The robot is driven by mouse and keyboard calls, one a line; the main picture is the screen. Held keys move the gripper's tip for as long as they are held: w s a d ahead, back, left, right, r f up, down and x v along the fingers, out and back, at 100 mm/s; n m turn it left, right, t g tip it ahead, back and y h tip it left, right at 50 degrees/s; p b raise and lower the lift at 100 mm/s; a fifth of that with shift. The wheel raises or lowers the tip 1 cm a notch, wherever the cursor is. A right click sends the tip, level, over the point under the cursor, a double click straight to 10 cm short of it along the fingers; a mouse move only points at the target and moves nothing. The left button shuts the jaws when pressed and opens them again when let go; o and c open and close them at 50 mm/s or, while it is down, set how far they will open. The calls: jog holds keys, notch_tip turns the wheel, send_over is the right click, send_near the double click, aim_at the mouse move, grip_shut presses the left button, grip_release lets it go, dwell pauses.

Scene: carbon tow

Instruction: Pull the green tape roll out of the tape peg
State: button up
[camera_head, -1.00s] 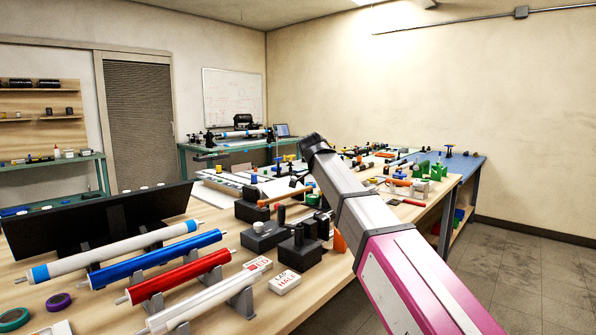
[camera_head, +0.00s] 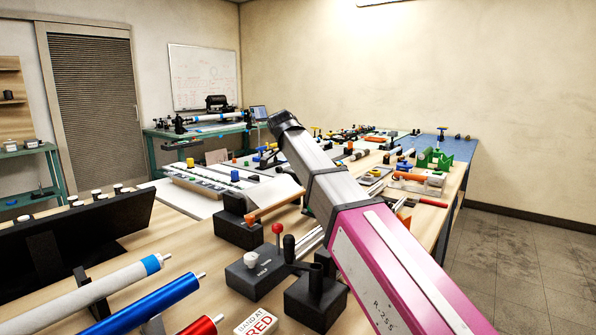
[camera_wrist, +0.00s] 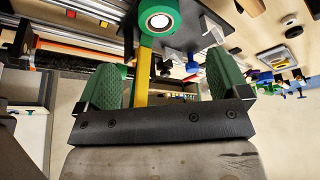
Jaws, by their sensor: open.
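In the wrist view, a round green roll (camera_wrist: 157,20) with a pale round centre shows at the top middle, partly cut by the frame edge. It looks like the green tape roll on its peg; the peg's shape is not clear. My gripper (camera_wrist: 164,65) is open, its two green padded fingers apart, with the roll beyond the fingertips and roughly between them. A yellow strip (camera_wrist: 142,78) shows between the fingers, below the roll. No contact with the roll is visible. In the head view my arm reaches out over the bench and hides my gripper; I cannot pick out the roll there.
The wooden bench holds black blocks (camera_head: 315,298) with upright knobs close left of my arm. A white tube (camera_head: 85,295) and a blue tube (camera_head: 140,306) lie at lower left. A green bracket (camera_head: 434,158) stands at the far right. Open floor (camera_head: 510,245) lies right of the bench.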

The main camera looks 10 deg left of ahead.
jog(key=x, duration=1)
jog(key=shift+d+f, duration=0.15)
jog(key=shift+d, duration=0.05)
jog(key=c, duration=1)
